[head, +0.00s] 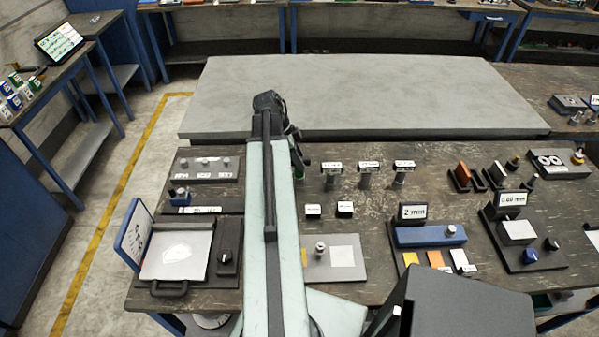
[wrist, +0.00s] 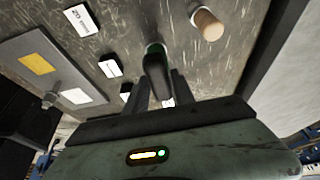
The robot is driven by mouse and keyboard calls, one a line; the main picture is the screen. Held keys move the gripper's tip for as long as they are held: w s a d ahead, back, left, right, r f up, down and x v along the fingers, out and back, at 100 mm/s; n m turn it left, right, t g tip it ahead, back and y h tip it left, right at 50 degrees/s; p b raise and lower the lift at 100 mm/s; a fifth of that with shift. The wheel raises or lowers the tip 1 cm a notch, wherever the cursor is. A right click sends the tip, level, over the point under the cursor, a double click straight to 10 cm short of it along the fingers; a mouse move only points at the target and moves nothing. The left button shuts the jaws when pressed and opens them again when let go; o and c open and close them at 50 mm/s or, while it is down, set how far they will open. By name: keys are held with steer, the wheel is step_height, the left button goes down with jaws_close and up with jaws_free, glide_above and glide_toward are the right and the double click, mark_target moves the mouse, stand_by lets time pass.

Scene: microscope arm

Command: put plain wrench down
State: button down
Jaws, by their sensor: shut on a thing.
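My gripper (wrist: 162,84) is shut on a dark, rounded object, which I take to be the plain wrench (wrist: 154,66). A green band shows at its far end in the wrist view. The gripper holds it over the dark, scratched workbench (wrist: 150,20); whether it touches the bench is unclear. In the head view my arm reaches across the bench, and the gripper (head: 297,155) is near the front edge of the big grey slab. A bit of green shows below it there. The rest of the wrench is hidden by the arm and fingers.
Several labelled posts (head: 367,175) stand right of my gripper. Two small labelled blocks (head: 345,209) sit nearer. The grey slab (head: 350,95) behind is bare. A grey plate (head: 335,270) with a knob lies in front. Bare bench (head: 450,185) shows right of the posts.

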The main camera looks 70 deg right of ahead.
step_height(320, 180, down, 4)
steer(key=b, duration=0.3)
steer(key=shift+b, duration=0.3)
steer(key=shift+r, duration=0.25)
steer(key=shift+f, duration=0.2)
steer(key=c, duration=1.1)
jaws_free()
steer(key=shift+r, duration=0.1)
steer(key=shift+o, duration=0.2)
steer(key=shift+r+p, duration=0.5)
steer(key=shift+p, duration=0.1)
steer(key=p+v, duration=1)
steer(key=v, duration=0.1)
steer(key=shift+w, duration=0.2)
